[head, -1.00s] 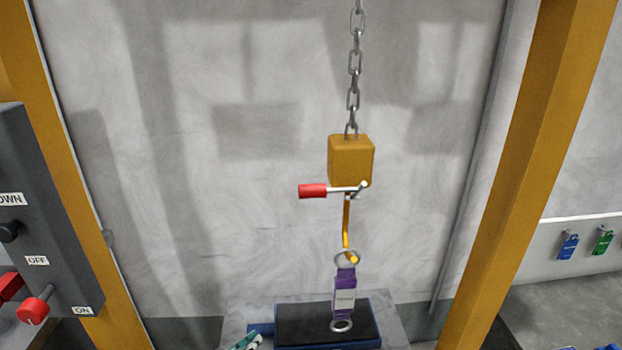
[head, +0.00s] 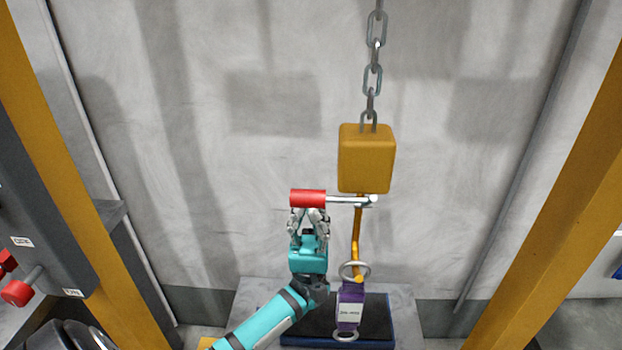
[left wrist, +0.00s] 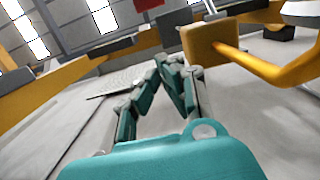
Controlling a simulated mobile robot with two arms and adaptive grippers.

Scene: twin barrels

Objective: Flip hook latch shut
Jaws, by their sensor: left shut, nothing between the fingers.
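The latch is a red-handled (head: 308,198) metal bar (head: 345,200) that runs sideways under the yellow hoist block (head: 366,160). The yellow hook (head: 358,240) hangs below the block, with the ring of a purple strap (head: 350,305) at its lower end. My left gripper (head: 309,212) is shut and empty, its fingers just below the red handle; whether they touch it I cannot tell. In the left wrist view the closed fingertips (left wrist: 168,62) point up, with a red part (left wrist: 148,4), likely the handle, at the top edge and the hook (left wrist: 265,66) at right. My right gripper is not in view.
A chain (head: 373,75) holds the block. A dark pad (head: 378,325) lies below the strap. Yellow posts (head: 550,190) stand on both sides, and a grey control box (head: 35,220) with a red knob is at left. Space right of the hook is clear.

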